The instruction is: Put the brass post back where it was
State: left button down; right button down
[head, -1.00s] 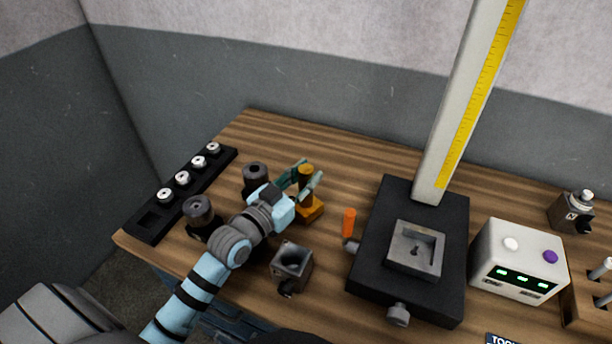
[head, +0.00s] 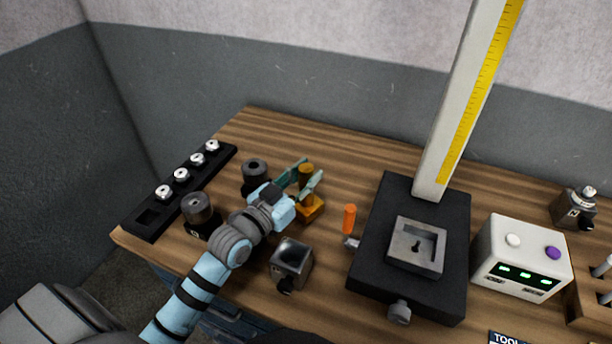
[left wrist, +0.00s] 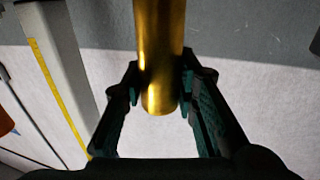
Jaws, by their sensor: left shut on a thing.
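The brass post (head: 306,173) is upright between the teal fingers of my left gripper (head: 306,179). In the left wrist view the post (left wrist: 160,50) is a shiny gold cylinder between the two fingers (left wrist: 160,100), its rounded end towards the camera. My left gripper is shut on it. A yellow-brown block (head: 310,209) is directly below the post on the bench. The fingers hide part of the post, and I cannot tell whether it touches the block. My right gripper is not in view.
A square grey holder (head: 291,260) and dark round holders (head: 199,210) stand near my left arm. A black rack (head: 222,158) with several white-topped pieces lies at left. An orange-handled tool (head: 349,219) and a black-based column gauge (head: 450,290) are to the right.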

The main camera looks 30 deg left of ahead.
pick_arm(q)
jog(key=shift+f, duration=0.35)
